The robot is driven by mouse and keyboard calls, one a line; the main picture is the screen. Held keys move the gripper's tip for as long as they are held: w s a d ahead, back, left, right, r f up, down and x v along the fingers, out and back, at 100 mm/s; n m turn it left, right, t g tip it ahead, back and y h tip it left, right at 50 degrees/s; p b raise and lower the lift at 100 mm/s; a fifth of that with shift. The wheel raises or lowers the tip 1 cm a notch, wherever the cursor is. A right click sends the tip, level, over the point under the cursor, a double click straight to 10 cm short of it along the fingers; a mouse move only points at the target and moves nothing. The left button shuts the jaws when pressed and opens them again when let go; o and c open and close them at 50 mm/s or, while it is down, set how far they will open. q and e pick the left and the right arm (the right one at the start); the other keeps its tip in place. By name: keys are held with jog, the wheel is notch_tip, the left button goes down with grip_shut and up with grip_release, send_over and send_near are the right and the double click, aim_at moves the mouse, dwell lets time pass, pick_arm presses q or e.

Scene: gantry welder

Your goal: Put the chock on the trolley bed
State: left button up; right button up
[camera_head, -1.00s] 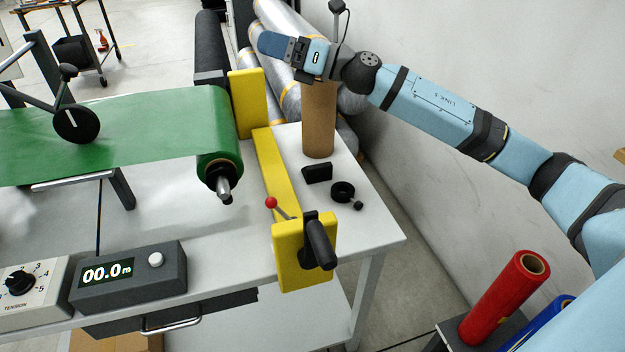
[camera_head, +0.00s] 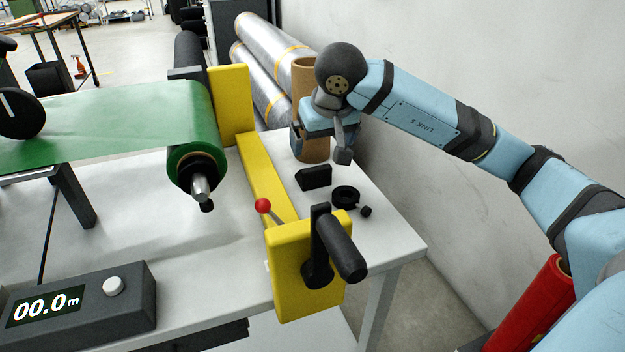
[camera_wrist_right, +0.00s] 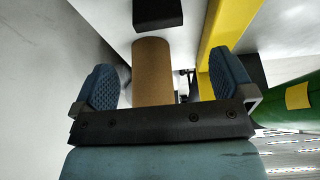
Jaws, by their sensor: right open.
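The chock looks to be the small black wedge (camera_head: 313,177) on the white table's right part, near the cardboard tube. In the right wrist view a black block (camera_wrist_right: 157,14) at the top edge appears to be it, partly cut off. My right gripper (camera_head: 320,147) is above and behind the wedge, in front of the cardboard tube (camera_head: 312,160). It is open, with nothing held. In the right wrist view the tube also shows between the two blue fingers (camera_wrist_right: 163,72). My left gripper is not in view. I cannot identify the trolley bed in these frames.
A yellow frame (camera_head: 258,165) with a black handle (camera_head: 340,240) and red-knobbed lever stands left of the wedge. A black ring (camera_head: 345,196) lies close by. The green roller (camera_head: 190,130) is farther left. A wall is at the right, a red roll (camera_head: 530,305) at lower right.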

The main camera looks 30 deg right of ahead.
aim_at(316, 168)
jog(key=b+x, duration=0.1)
jog(key=x, duration=0.5)
jog(key=shift+b+x, duration=1.3)
jog(key=shift+x, duration=1.45)
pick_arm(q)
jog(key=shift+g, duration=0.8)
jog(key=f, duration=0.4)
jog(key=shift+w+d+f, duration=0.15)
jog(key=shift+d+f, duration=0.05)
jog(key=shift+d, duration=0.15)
pick_arm(e)
jog(key=shift+s, duration=0.1)
jog(key=shift+r, duration=0.1)
jog(key=c, duration=1.1)
